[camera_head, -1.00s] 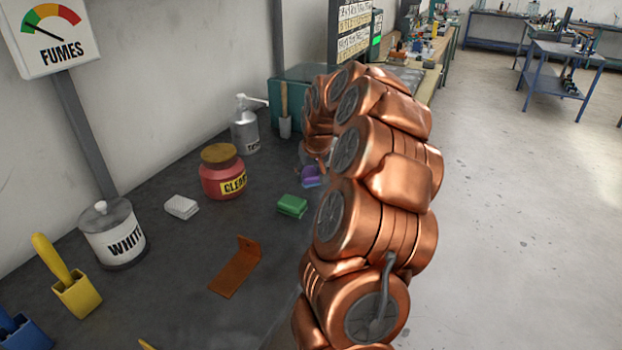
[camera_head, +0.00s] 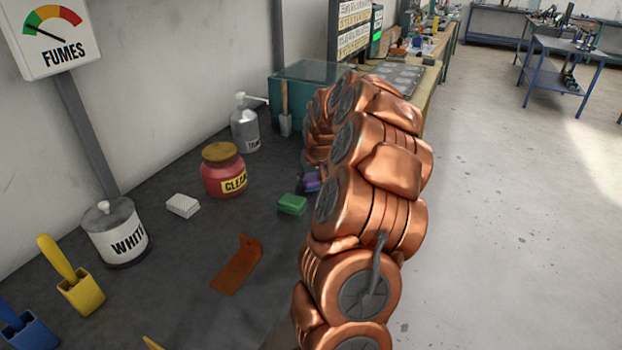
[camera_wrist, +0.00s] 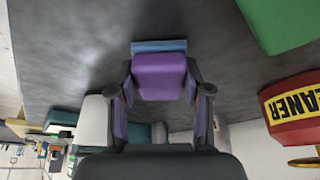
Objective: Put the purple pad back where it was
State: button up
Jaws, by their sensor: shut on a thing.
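The purple pad (camera_wrist: 159,76) is between the two fingers of my gripper (camera_wrist: 160,86) in the wrist view. A bluish strip (camera_wrist: 158,46) shows along its far edge. The fingers press on its left and right sides. In the head view the purple pad (camera_head: 313,182) shows partly beside my arm, near the dark bench top, and my arm hides most of my gripper. I cannot tell whether the pad touches the bench. A green pad (camera_head: 292,204) lies on the bench a little nearer and to the left. A white pad (camera_head: 183,205) lies further left.
A red cleaner jar (camera_head: 223,174), a metal pump bottle (camera_head: 244,130) and a white pot (camera_head: 114,236) stand along the wall side. A brown bracket (camera_head: 236,265) lies in front. A teal box (camera_head: 300,95) stands behind. Bare bench top lies between the pads and bracket.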

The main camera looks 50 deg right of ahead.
jog(key=shift+f, duration=0.15)
jog(key=o, duration=1.1)
jog(key=b+v, duration=0.2)
jog(key=v, duration=1)
jog(key=s+a+n+g+y, duration=0.1)
jog(key=s+a+n, duration=0.1)
jog(key=a, duration=1.1)
jog(key=s+a+n+g+y, duration=0.1)
jog(key=s+a+n, duration=0.1)
jog(key=a, duration=1.1)
jog(key=s+a+f+g, duration=0.1)
jog(key=s+a+f, duration=0.1)
jog(key=s+a, duration=0.2)
jog(key=s+a+f+n+g, duration=0.1)
jog(key=s+a, duration=0.4)
jog(key=s, duration=0.6)
jog(key=s+a+f+g, duration=0.1)
jog(key=s+a+f, duration=0.3)
jog(key=s, duration=0.3)
jog(key=shift+s+a+f+n+g, duration=0.1)
jog(key=shift+s+a+n+g, duration=0.25)
jog(key=shift+a+n+g, duration=0.1)
